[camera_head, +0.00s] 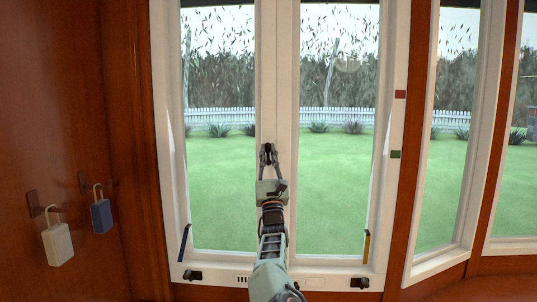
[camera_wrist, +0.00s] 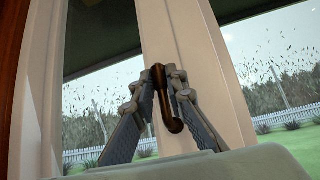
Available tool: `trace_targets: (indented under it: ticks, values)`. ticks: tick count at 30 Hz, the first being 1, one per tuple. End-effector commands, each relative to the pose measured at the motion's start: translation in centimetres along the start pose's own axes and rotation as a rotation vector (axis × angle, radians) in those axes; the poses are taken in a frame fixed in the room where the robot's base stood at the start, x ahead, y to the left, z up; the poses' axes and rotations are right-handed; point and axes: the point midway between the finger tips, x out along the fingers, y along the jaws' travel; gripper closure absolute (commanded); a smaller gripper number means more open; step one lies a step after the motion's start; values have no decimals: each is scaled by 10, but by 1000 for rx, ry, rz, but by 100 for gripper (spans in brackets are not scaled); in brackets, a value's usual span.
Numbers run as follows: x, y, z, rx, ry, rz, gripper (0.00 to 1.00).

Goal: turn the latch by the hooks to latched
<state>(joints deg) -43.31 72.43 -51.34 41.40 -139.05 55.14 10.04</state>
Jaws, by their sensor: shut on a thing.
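A dark brown latch handle (camera_wrist: 174,118) is on the white middle post of the window. In the wrist view its top lies between the fingertips and its lower part hangs down, slightly tilted. My gripper (camera_wrist: 162,82) is shut on this handle, with one finger on each side. In the head view my gripper (camera_head: 268,152) reaches up to the middle post, and the latch shows there only as a small dark shape between the fingers. The latch's mount is mostly hidden. Two hooks (camera_head: 33,203) (camera_head: 83,182) are on the wood wall at the left.
A white tag-like item (camera_head: 57,244) and a blue one (camera_head: 101,216) hang from the hooks. A blue-ended lever (camera_head: 184,243) and a yellow one (camera_head: 366,246) stand at the lower window corners. Small dark fittings (camera_head: 192,275) (camera_head: 359,283) sit on the sill.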

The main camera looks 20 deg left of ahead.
Motion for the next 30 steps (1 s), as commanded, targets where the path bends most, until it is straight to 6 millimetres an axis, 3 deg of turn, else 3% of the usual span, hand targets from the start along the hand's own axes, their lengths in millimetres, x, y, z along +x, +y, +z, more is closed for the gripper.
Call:
trace_targets:
  ticks: [6, 19, 30]
  values:
    - [0, 1, 1, 0, 0, 1, 70]
    - [-6, 1, 0, 1, 1, 0, 70]
    - [-44, 2, -1, 0, 3, 0, 70]
